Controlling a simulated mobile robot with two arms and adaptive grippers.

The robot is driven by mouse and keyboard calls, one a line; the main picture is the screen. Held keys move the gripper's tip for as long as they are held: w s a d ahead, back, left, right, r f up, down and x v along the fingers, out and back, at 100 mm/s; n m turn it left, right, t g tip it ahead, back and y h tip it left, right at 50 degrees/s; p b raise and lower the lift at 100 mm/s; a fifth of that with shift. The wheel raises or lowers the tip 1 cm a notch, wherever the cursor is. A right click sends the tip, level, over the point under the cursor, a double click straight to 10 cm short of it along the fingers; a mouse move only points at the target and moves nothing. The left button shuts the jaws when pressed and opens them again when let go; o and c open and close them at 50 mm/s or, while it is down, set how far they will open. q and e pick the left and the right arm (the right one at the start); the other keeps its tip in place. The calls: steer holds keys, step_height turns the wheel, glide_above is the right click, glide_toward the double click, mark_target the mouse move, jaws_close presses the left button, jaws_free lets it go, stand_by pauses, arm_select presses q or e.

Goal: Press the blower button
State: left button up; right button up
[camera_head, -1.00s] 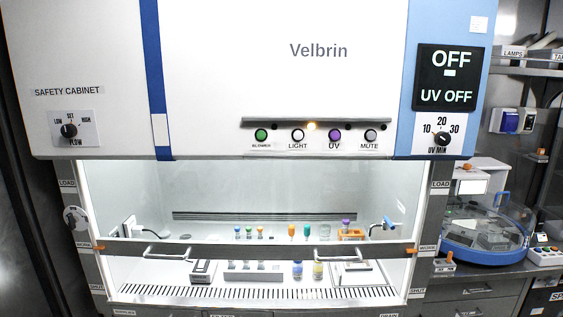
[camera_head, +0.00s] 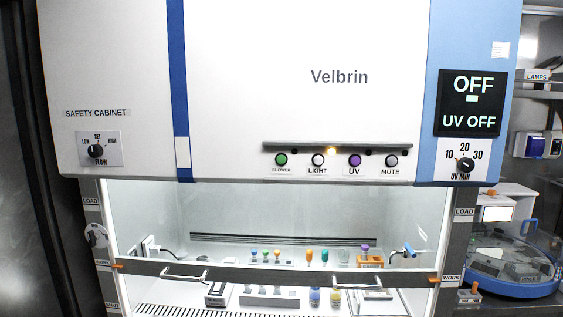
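The green blower button (camera_head: 281,160) is at the left end of a row of buttons on the front panel of the white safety cabinet (camera_head: 270,80). Its label below is small and blurred now. To its right are the white light button (camera_head: 318,160), the purple UV button (camera_head: 355,160) and the grey mute button (camera_head: 391,161). A yellow-orange lamp (camera_head: 332,151) glows above the row. The display (camera_head: 472,102) reads OFF and UV OFF. Neither of my grippers shows in the head view.
A glass sash with a dark handled bar (camera_head: 270,275) crosses the cabinet opening below. Vials and racks stand inside. A flow knob (camera_head: 96,151) is at left and a UV minutes knob (camera_head: 465,165) at right. A round blue-rimmed device (camera_head: 515,288) stands on the right bench.

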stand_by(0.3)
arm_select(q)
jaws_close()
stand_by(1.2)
